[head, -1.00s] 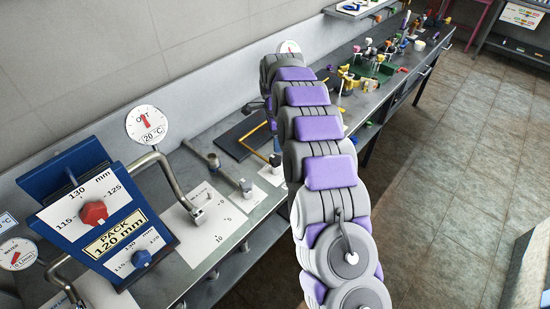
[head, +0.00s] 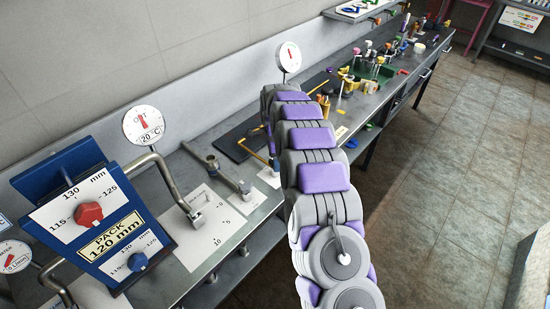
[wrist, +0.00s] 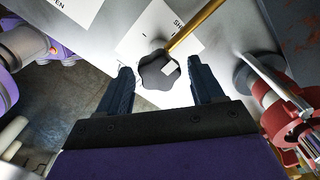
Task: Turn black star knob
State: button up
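The black star knob (wrist: 160,72) shows in the wrist view, with a pale mark on its face and a brass-coloured rod (wrist: 196,26) running up and right from beside it. My gripper (wrist: 160,66) is open, one dark finger on each side of the knob. A gap shows between the knob and each finger. I cannot tell how deep the knob lies between the fingers. In the head view, my arm hides the gripper, and I cannot make out the knob clearly.
Red round fittings (wrist: 288,118) stand right of the gripper in the wrist view. In the head view, a blue panel with red and blue knobs (head: 89,214) stands left, bent pipes (head: 155,165) beside it. A white gauge (head: 289,57) rises behind my arm. Clear floor lies right.

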jog(key=c, duration=0.9)
